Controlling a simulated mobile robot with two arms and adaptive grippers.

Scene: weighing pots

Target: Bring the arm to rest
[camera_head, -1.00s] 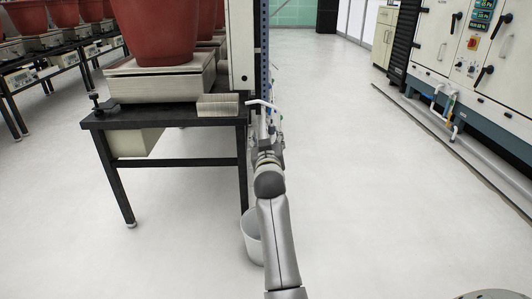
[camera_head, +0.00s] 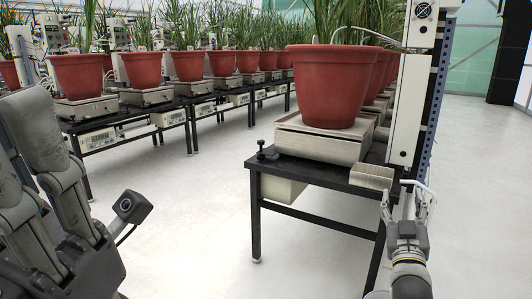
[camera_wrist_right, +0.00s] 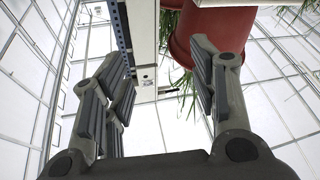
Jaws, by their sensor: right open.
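My right gripper (camera_head: 408,198) is in the head view's lower right, beside the right end of the near black table (camera_head: 312,178). Its fingers are spread and empty, pointing away from me. In the right wrist view its fingers (camera_wrist_right: 162,75) stand apart with nothing between them. My left gripper (camera_head: 60,195) fills the lower left of the head view, large and close, with thick grey finger links. It is partly cut off, and I cannot tell whether it is open or shut.
A red pot (camera_head: 325,85) with green plants stands on a scale (camera_head: 320,143) on the near table. A white post (camera_head: 408,100) rises just behind my right gripper. A row of potted plants on tables (camera_head: 185,105) runs at the back left. The floor (camera_head: 200,210) between is clear.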

